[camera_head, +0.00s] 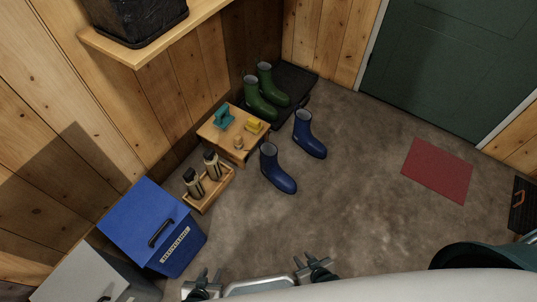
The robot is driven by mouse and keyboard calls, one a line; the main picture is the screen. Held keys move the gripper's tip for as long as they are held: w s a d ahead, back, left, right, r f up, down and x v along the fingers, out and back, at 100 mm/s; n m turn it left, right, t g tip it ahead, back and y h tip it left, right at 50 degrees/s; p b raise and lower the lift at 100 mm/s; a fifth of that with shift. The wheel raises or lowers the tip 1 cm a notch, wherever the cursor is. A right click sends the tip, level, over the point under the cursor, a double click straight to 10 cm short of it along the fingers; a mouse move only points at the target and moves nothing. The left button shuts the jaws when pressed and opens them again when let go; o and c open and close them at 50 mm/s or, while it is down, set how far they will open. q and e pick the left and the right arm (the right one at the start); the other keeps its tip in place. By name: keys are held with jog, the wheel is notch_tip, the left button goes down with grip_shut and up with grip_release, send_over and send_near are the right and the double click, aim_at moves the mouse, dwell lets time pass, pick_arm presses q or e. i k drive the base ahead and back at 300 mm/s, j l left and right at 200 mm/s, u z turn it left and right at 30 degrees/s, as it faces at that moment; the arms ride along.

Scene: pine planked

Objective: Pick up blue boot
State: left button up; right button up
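Two blue boots stand upright on the brown floor. One blue boot (275,172) is just in front of the small wooden bench, and the other blue boot (309,137) is farther back and to the right. My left gripper (208,278) is at the bottom edge of the head view, left of centre, and partly cut off. My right gripper (313,264) is at the bottom, right of centre. Both grippers look open and empty, with their fingertips apart. Both are well apart from the boots.
A wooden bench (221,140) with small objects stands left of the boots. Green boots (269,90) stand behind on a dark tray (299,80). A wooden caddy with bottles (212,193) and a blue box (150,222) are at left. A red mat (437,170) lies right. Floor between is clear.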

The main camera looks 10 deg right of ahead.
aim_at(270, 168)
jog(key=i+l+u, duration=0.15)
jog(key=i+l, duration=0.15)
jog(key=i, duration=0.2)
jog(key=i+l+u, duration=0.15)
jog(key=i+l, duration=0.2)
jog(key=i, duration=0.1)
